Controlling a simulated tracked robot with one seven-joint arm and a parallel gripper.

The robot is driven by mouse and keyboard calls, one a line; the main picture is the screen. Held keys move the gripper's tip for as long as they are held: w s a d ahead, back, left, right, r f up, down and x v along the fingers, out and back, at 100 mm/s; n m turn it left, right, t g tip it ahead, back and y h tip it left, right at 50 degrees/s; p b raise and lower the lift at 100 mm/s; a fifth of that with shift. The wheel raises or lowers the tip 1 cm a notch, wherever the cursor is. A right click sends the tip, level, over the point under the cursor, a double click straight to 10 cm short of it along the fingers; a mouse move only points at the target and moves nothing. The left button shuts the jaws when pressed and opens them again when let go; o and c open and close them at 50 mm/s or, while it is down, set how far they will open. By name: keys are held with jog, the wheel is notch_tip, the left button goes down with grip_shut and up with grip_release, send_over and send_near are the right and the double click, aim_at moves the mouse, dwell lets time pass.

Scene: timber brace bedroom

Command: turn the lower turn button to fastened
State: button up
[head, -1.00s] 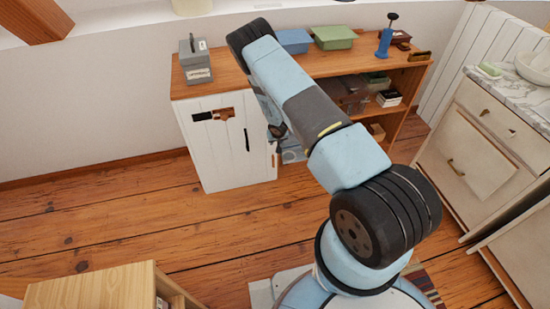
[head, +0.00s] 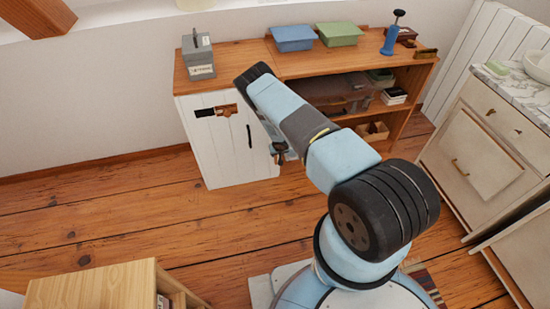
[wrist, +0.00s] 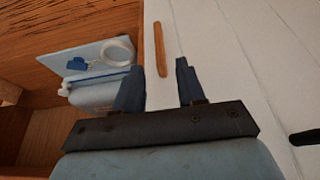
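The lower turn button (wrist: 160,50) is a slim orange-brown wooden bar on the white door (wrist: 235,60), close to the door's edge. In the wrist view its long side runs roughly along that edge. My gripper (wrist: 160,75) is open, with one blue-grey finger on each side of the bar's near end in the picture. I cannot tell whether the fingers touch it or how deep they reach. In the head view my gripper (head: 280,152) is at the right edge of the white door (head: 220,155), and the lower button cannot be made out there.
A brown piece (head: 227,110) is high on the door, and a dark handle (head: 249,137) is below it. A pale blue box (wrist: 95,90) with a white ring (wrist: 118,50) is in the open shelf beside the door. Floor (head: 120,215) in front is clear.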

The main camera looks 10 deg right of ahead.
aim_at(276, 157)
jog(key=shift+x, duration=2.95)
jog(key=shift+c, duration=0.3)
grip_shut()
